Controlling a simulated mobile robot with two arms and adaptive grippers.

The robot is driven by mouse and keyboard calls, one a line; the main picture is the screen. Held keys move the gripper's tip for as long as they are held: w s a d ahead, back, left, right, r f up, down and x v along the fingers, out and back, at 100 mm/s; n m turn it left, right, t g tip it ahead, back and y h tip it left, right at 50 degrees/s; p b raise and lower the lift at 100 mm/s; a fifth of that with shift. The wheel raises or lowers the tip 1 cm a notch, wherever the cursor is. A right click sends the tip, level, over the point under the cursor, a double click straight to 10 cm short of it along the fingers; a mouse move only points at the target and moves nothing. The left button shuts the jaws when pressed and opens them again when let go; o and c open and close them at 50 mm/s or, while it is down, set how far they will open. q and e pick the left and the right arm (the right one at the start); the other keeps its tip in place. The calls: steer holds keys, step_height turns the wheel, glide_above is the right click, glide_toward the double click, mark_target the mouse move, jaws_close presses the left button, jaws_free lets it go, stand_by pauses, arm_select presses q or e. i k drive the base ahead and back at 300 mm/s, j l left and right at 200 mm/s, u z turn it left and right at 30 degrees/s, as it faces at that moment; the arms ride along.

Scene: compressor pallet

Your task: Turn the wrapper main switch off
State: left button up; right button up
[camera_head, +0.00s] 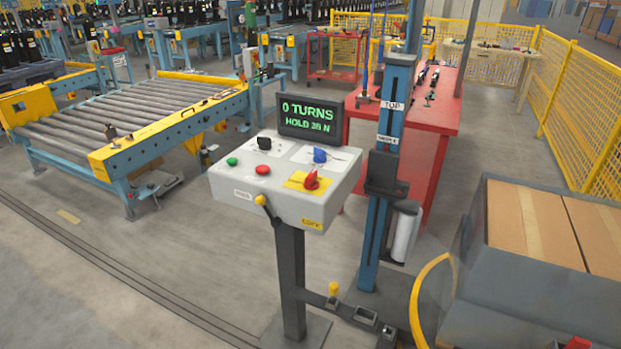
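The wrapper's control console (285,205) stands on a dark post at the middle of the view. The main switch appears to be the red rotary knob (311,180) on a yellow plate (296,181) at the console's right front; its exact angle is too small to read. A black knob (264,143), a blue knob (319,156), a green button (232,161) and a red button (263,170) share the panel. A small lever with a yellow ball (261,200) is on its front. The display (310,118) reads "0 TURNS HOLD 35 N". Neither of my grippers is in view.
A blue wrapper mast (382,225) with a film roll (404,232) stands right of the console. Boxes (530,225) on a pallet load sit at the right, near a yellow hoop (418,290). A roller conveyor (150,115) is at left. Floor at the front left is clear.

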mark_target(310, 184)
steer(key=i+j+z, duration=0.15)
steer(key=j, duration=0.15)
steer(key=i+j+z, duration=0.3)
steer(key=j, duration=0.3)
steer(key=i+j+z, duration=0.1)
steer(key=j+z, duration=1.45)
steer(key=l, duration=0.1)
